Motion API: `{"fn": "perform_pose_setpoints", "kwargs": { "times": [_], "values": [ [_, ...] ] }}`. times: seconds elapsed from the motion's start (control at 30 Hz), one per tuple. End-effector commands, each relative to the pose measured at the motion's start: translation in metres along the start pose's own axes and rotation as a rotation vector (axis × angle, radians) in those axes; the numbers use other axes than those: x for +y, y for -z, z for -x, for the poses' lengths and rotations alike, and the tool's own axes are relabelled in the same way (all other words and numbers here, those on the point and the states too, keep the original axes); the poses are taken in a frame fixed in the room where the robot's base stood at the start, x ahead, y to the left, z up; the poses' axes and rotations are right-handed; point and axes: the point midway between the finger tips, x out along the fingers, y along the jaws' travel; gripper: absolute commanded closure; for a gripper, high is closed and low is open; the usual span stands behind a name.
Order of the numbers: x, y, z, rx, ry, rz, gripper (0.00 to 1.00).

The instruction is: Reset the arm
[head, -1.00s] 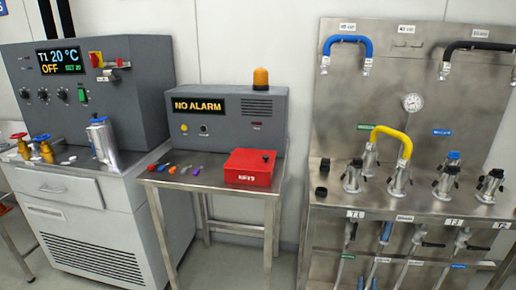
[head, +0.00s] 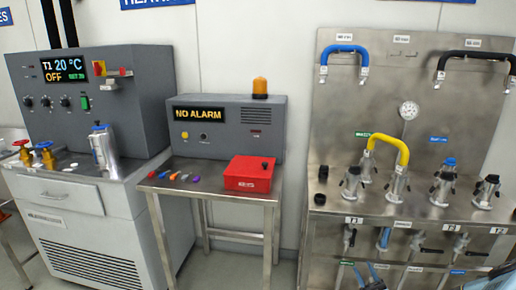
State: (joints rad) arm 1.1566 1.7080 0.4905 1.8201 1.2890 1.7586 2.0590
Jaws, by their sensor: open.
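A yellow hose (head: 403,150) loops between two panel couplings; blue (head: 346,48) and black (head: 478,55) hoses hang above. A small table (head: 212,190) holds a red box (head: 249,173), small coloured items and the alarm unit (head: 226,128). A chiller (head: 95,215) stands left.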

Motion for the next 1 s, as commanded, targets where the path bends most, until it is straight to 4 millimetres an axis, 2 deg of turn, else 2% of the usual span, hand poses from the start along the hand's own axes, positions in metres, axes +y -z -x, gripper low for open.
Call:
{"fn": "perform_pose_setpoints", "kwargs": {
  "times": [0.1,0.4,1.0],
  "values": [
    [0.005,0.013,-0.025,0.073,0.127,0.073,0.55],
    [0.011,0.049,-0.079,0.285,0.404,0.268,0.55],
    [0.019,0.135,-0.162,0.847,0.816,0.676,0.55]
  ]
}}
